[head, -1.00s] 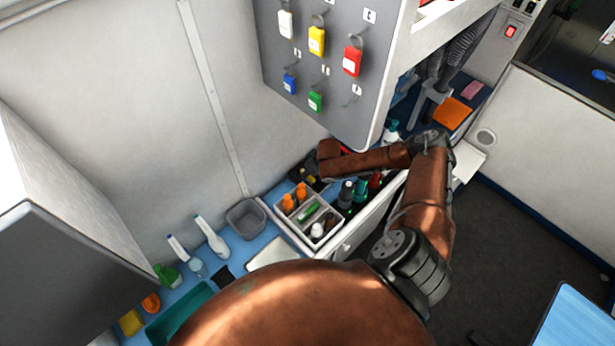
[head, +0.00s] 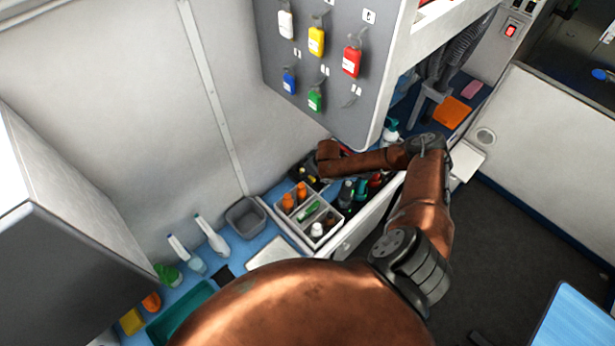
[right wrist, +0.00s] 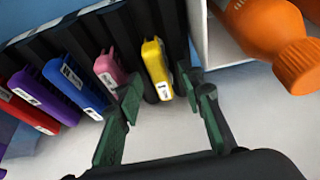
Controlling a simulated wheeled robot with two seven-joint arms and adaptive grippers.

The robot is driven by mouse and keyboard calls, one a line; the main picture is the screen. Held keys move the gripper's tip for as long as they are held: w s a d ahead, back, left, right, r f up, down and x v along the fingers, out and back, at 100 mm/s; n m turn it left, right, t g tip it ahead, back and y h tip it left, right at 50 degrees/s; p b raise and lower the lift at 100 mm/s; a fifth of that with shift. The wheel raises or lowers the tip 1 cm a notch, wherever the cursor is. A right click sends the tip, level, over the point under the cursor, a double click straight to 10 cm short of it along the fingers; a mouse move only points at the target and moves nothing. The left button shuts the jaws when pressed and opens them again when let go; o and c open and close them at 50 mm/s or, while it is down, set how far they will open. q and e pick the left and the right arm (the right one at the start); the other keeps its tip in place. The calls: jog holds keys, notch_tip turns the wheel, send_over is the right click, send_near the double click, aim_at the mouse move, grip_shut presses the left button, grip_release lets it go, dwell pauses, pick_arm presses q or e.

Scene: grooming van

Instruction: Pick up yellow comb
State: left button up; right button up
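The yellow comb (right wrist: 157,68) stands upright in a slot of a black rack (right wrist: 125,30) in the right wrist view, with a white label on its near end. My right gripper (right wrist: 167,92) is open, its green-padded fingers on either side of the comb's near end. I cannot tell whether either finger touches it. A pink item (right wrist: 110,70) stands close by the left finger. In the head view the rack end is small and partly hidden by my right arm. My left gripper is not in view.
Purple (right wrist: 75,88) and blue (right wrist: 50,100) items fill slots farther left in the rack. A white divided tray (head: 322,238) with orange bottles (head: 288,202) stands right beside the rack. Dark bottles (head: 346,194) stand near my right forearm. A hanging key panel (head: 330,60) is above.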

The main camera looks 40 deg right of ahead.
grip_shut()
dwell(0.3)
jog(key=shift+r, duration=0.1)
notch_tip(320, 180, up, 10)
jog(key=b, duration=0.1)
jog(key=shift+r, duration=0.2)
